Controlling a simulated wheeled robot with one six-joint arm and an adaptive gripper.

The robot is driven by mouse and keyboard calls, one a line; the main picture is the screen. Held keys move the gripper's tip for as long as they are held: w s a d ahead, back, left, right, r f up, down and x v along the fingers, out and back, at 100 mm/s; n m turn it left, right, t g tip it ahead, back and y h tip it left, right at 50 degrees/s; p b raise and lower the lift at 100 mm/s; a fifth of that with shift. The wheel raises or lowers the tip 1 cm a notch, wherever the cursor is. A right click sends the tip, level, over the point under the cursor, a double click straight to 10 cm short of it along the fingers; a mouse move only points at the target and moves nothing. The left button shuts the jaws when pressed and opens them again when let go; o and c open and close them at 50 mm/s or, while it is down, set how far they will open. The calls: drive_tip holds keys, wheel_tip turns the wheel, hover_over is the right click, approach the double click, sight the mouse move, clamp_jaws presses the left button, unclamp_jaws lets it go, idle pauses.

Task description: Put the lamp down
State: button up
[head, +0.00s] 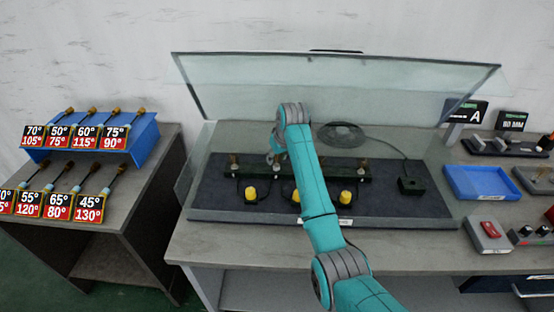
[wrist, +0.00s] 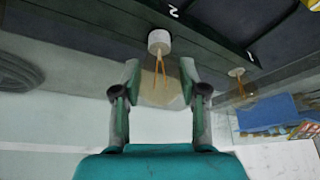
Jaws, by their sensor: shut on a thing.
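My gripper (wrist: 160,82) is shut on a lamp (wrist: 159,42) in the wrist view. The lamp has a white cap and a clear amber-tinted bulb with thin orange filaments between my fingers. Its cap end is at the dark green rail (wrist: 105,18), beside a white mark like a "2"; I cannot tell whether it is seated or just touching. A second lamp (wrist: 238,73) stands at the same rail, apart from my gripper. In the head view my gripper (head: 274,158) is over the rail (head: 320,172), and the held lamp is mostly hidden.
A raised clear hood (head: 400,90) stands over the dark work mat (head: 215,190). Yellow knobs (head: 250,193) lie in front of the rail. A black box (head: 411,185) is to the right, and a blue tray (head: 480,182) is beyond it. A labelled tool rack (head: 145,130) stands left.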

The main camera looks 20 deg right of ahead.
drive_tip(key=shift+f, duration=0.55)
drive_tip(key=o, duration=1)
drive_tip(key=v, duration=0.7)
drive_tip(key=shift+r, duration=0.2)
drive_tip(key=shift+s, duration=0.15)
